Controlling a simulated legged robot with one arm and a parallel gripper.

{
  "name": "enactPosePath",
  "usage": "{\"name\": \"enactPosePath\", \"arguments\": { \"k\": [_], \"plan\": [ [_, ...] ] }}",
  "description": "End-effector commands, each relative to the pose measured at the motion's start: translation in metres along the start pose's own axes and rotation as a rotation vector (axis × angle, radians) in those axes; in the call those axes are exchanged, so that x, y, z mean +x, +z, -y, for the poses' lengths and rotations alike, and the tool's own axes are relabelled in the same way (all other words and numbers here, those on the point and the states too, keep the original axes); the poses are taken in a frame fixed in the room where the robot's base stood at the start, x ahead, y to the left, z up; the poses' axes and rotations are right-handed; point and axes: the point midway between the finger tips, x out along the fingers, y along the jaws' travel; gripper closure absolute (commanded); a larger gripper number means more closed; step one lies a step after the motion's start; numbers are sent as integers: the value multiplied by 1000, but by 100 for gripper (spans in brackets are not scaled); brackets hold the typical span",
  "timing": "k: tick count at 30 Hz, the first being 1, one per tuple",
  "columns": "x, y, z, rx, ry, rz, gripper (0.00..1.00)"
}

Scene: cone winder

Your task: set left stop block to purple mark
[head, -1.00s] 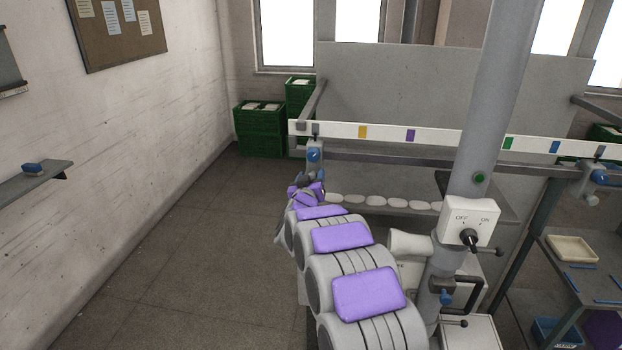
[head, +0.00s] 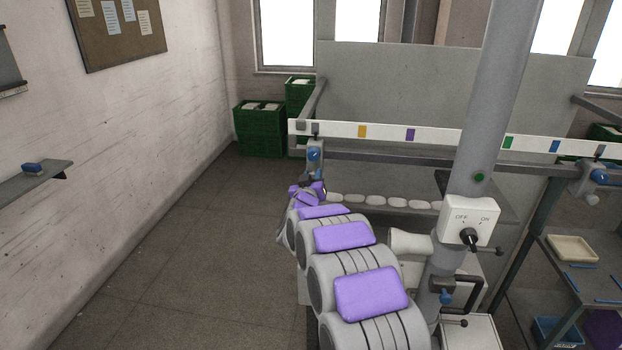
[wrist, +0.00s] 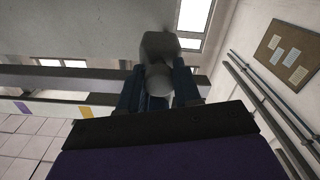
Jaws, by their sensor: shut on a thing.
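The left stop block (head: 314,152), grey with a blue part, sits on the dark rail near its left end. It is below the leftmost grey mark on the white scale strip, left of the yellow mark (head: 362,131). The purple mark (head: 410,135) is farther right on the strip. My gripper (head: 316,186) is at the lower end of the block, partly hidden by my arm. In the wrist view my gripper (wrist: 158,92) has dark blue fingers on either side of a round grey knob (wrist: 157,80) under the block, shut on it.
The strip (head: 450,138) also carries a green mark (head: 508,143) and a blue mark (head: 556,147). A right stop block (head: 592,178) is at the far end. A thick grey post (head: 495,110) with a switch box (head: 470,220) stands in front. Green crates (head: 260,130) stand behind left.

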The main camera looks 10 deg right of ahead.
Motion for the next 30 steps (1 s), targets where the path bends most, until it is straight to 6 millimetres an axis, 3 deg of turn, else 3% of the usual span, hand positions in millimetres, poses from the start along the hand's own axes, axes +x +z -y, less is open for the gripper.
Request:
{"name": "enactPosePath", "arguments": {
  "k": [5,18,24,30],
  "plan": [
    [0,13,-29,-2,5,5,100],
    [-1,43,-138,1,6,4,100],
    [0,50,-165,0,2,8,100],
    [1,52,-175,0,0,9,100]
  ]
}}
